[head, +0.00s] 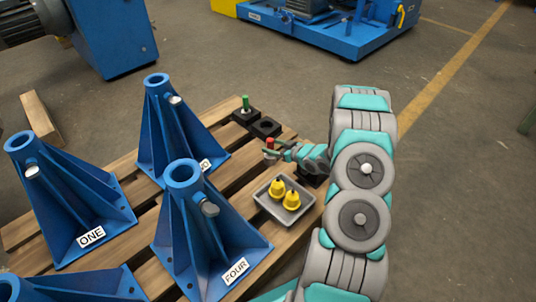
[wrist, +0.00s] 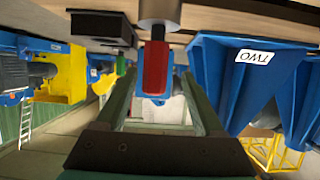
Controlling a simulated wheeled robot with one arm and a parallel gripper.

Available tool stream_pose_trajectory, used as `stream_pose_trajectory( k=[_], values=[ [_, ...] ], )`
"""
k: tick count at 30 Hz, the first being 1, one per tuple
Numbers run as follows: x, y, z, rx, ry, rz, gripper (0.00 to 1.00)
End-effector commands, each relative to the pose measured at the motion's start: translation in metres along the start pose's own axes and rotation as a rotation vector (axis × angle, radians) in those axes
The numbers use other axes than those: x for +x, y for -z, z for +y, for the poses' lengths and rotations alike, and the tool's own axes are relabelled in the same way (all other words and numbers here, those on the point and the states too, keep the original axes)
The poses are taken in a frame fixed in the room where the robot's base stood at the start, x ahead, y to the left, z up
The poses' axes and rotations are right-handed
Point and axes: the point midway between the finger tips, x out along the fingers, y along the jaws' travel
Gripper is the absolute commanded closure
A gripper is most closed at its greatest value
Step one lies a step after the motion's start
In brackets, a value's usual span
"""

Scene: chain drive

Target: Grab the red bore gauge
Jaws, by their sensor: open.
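The red bore gauge (head: 270,142) stands at the right part of the wooden pallet, its red top showing just past my gripper (head: 272,154). In the wrist view, which looks upside down, the red handle (wrist: 155,68) lies between my two spread fingers (wrist: 157,84). A dark neck joins it to a round grey metal piece (wrist: 160,10). The fingers are open, one on each side of the handle, with a visible gap on both sides. The gauge's lower part is hidden by my gripper in the head view.
A green-handled gauge (head: 245,103) stands in a black block; another black block (head: 265,127) is beside it. A grey tray (head: 266,203) holds two yellow pieces (head: 291,199). Blue stands marked ONE (head: 62,195) and FOUR (head: 200,235) rise to the left.

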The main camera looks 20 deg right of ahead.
Motion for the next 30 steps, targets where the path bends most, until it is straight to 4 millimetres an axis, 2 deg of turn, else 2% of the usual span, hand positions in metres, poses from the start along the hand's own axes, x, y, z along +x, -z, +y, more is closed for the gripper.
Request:
stream_pose_trajectory(
  k=[8,15,23,30],
  values=[
    [0.023,-0.004,0.001,0.002,0.003,-0.002,0.30],
    [0.056,-0.006,0.006,0.000,0.000,-0.003,0.30],
    [0.061,-0.006,0.006,0.002,-0.001,-0.004,0.30],
    [0.061,-0.006,0.006,0.001,-0.001,-0.003,0.55]
  ],
)
